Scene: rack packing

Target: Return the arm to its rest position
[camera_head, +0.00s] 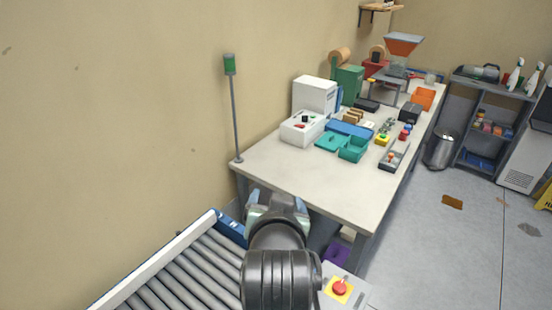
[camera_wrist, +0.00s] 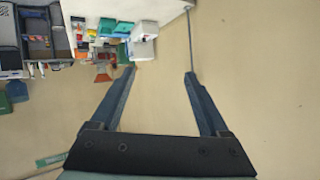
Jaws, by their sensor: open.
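My arm reaches out from the bottom middle of the head view, above the right end of the roller conveyor. My gripper (camera_head: 277,198) is in front of the table's near left corner in that view, and its far parts are partly hidden by the wrist. In the wrist view my gripper (camera_wrist: 160,75) shows two blue-grey fingers spread wide apart. Nothing is between the fingers but the beige wall behind. No object is held.
The roller conveyor (camera_head: 185,278) lies at the lower left. The worktable (camera_head: 290,165) carries boxes and teal bins (camera_head: 353,149). A green-topped pole (camera_head: 232,110) stands at its left corner. A red stop button (camera_head: 340,287) is beside my arm. Floor at right is mostly clear.

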